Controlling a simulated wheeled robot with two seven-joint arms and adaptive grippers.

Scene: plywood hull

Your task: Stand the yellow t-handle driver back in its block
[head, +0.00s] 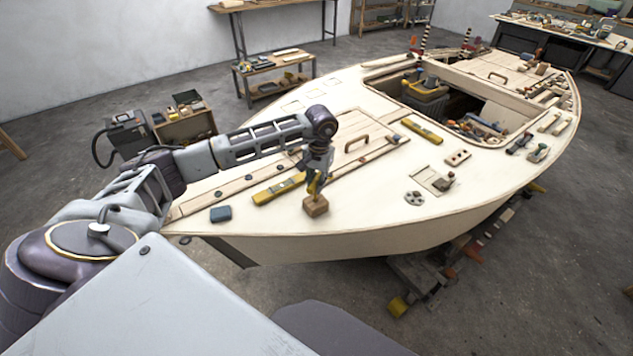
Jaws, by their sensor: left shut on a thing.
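My left gripper (317,176) points down over the near part of the boat's deck. It is shut on the yellow t-handle driver (312,188), of which only a small yellow part shows below the fingers. A small brown wooden block (316,206) sits on the deck right under the driver. I cannot tell whether the driver's tip is in the block or just above it. The fingers hide the rest of the driver. My right gripper is not in view.
A yellow level (279,189) lies left of the block, and a blue box (221,214) lies further left. A grey disc with holes (414,198) and a pale plate (434,180) lie to the right. The deck between block and disc is clear. The cockpit opening (465,108) is further back.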

